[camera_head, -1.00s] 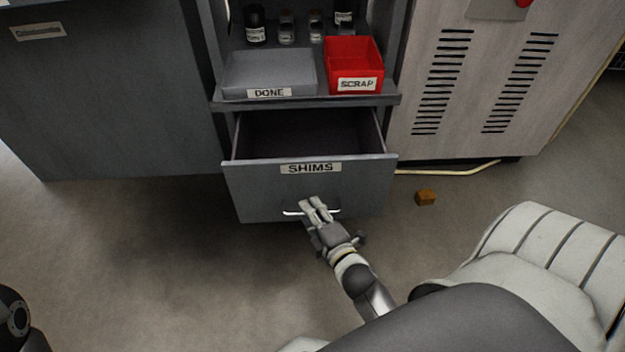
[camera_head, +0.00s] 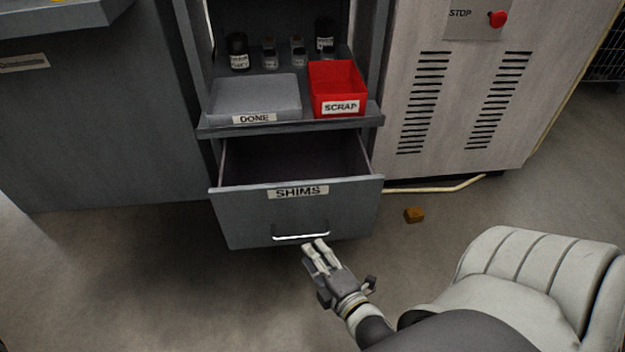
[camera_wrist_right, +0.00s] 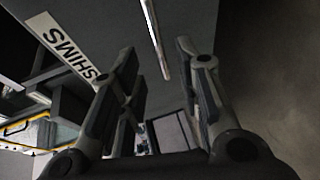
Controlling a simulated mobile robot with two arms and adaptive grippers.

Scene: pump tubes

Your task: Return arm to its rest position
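My right gripper (camera_head: 318,248) is just below and in front of the handle (camera_head: 300,237) of the SHIMS drawer (camera_head: 240,215). The drawer is pulled out, and the visible part of its inside looks dark and empty. In the right wrist view, the two fingers of the right gripper (camera_wrist_right: 158,58) stand apart with nothing held between them. The bright handle bar (camera_wrist_right: 155,38) shows beyond them, in line with the gap. My left gripper is not in view.
Above the drawer, a shelf holds a grey DONE tray (camera_head: 254,119), a red SCRAP bin (camera_head: 338,88) and several small bottles (camera_head: 269,55). A brown block (camera_head: 414,215) lies on the floor at right, near a pale cable (camera_head: 440,187). Open floor (camera_head: 130,280) lies at left.

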